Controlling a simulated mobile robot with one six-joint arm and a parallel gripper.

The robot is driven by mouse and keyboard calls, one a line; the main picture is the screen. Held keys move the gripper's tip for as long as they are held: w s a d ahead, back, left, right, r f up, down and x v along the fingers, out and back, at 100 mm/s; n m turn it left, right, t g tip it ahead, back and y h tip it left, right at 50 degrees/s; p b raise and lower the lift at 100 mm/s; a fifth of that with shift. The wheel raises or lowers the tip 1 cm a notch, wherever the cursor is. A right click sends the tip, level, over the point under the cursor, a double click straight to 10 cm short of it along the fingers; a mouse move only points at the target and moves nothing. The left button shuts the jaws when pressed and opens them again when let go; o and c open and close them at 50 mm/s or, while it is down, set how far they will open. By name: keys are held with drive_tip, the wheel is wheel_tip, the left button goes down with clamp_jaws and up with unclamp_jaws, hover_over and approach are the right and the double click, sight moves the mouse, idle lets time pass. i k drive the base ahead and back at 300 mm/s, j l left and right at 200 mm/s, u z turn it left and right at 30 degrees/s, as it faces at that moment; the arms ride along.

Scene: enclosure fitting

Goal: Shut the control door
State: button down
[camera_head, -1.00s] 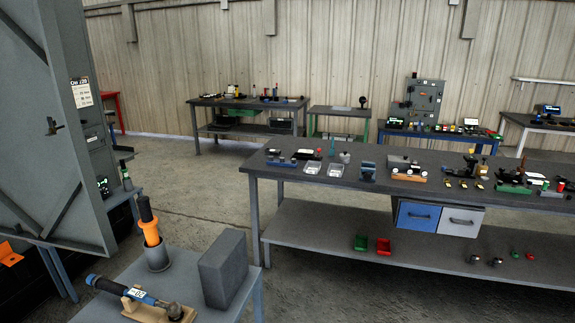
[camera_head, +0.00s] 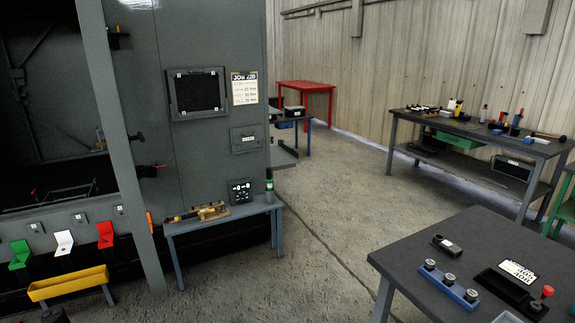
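A tall grey enclosure (camera_head: 205,135) stands at the left, its dark opening (camera_head: 70,165) uncovered. A narrow, slanted grey upright (camera_head: 110,110) crosses in front of the opening's right side; it looks like a door seen nearly edge-on, but I cannot be sure. The enclosure's front carries a small labelled panel (camera_head: 244,138), which looks flush. No readable label marks which panel is the control door. My gripper is not in view.
A small grey bench (camera_head: 225,220) with a yellow tool and a bottle stands against the enclosure. Green, white and red holders and a yellow tray (camera_head: 68,284) are at lower left. A dark workbench (camera_head: 420,260) fills the lower right. Concrete floor (camera_head: 300,250) is clear between.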

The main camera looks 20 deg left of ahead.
sight(95, 37)
drive_tip(key=i+j+u, duration=0.1)
drive_tip(key=i+u, duration=0.85)
drive_tip(key=i+l+u, duration=0.15)
drive_tip(key=i+u, duration=0.2)
drive_tip(key=u, duration=0.15)
drive_tip(key=i+l+u, duration=0.35)
drive_tip(key=u, duration=0.15)
drive_tip(key=i+l+u, duration=0.3)
drive_tip(key=l+u, duration=0.2)
drive_tip(key=i+l+u, duration=0.25)
drive_tip(key=i+l, duration=0.3)
drive_tip(key=i, duration=0.05)
